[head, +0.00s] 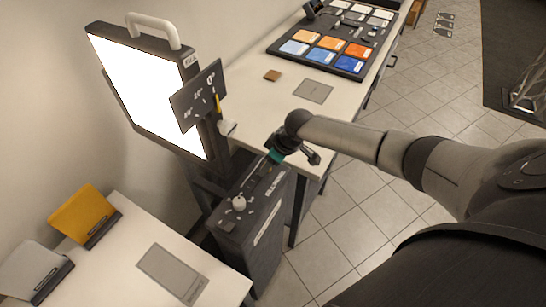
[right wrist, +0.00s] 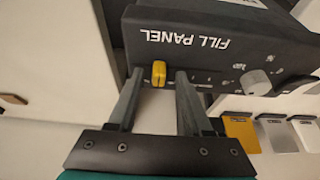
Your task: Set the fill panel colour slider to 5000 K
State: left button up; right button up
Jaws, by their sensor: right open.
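The lit fill panel (head: 140,85) stands at the left in the head view, above a dark control box (head: 258,232). The right wrist view shows the box's FILL PANEL lettering (right wrist: 180,40) upside down. A yellow slider knob (right wrist: 158,73) sticks out at the box's edge there. My right gripper (right wrist: 158,80) is open, with one fingertip on each side of the yellow knob; I cannot tell whether either touches it. In the head view my right gripper (head: 266,163) is over the far end of the box and hides the knob. The scale marks are too small to read. My left gripper is out of view.
A round knob (head: 239,202) stands on the box's near end. A dark angle plate (head: 197,97) is beside the panel. A table (head: 215,285) with yellow (head: 84,213) and white (head: 32,266) swatches is at lower left. A swatch console (head: 310,63) is behind.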

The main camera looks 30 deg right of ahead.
jog(key=p+v, duration=0.1)
jog(key=v, duration=1.4)
